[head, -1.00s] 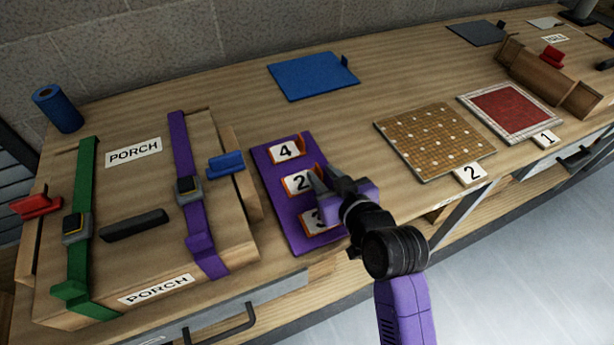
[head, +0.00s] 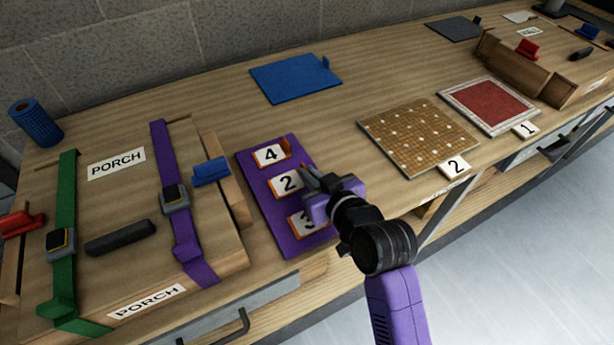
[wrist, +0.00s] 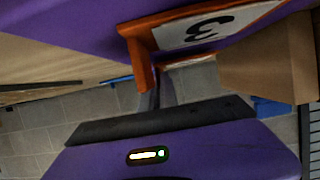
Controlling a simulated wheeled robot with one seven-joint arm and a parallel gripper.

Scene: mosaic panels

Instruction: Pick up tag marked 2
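The tag marked 2 (head: 286,183) is a white plate with an orange frame. It lies in the middle of the purple board (head: 264,191), between the tag marked 4 (head: 269,154) and the tag marked 3 (head: 300,223). My gripper (head: 308,179) is at the right end of tag 2, with its fingertips low over the board. The gripper hides that end of tag 2 and part of tag 3.
A strapped wooden box (head: 128,214) stands left of the board. A blue mat (head: 293,79) lies behind it. A brown tile panel (head: 416,132) and a red one (head: 490,105) lie to the right. Bare bench separates the board from the brown panel.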

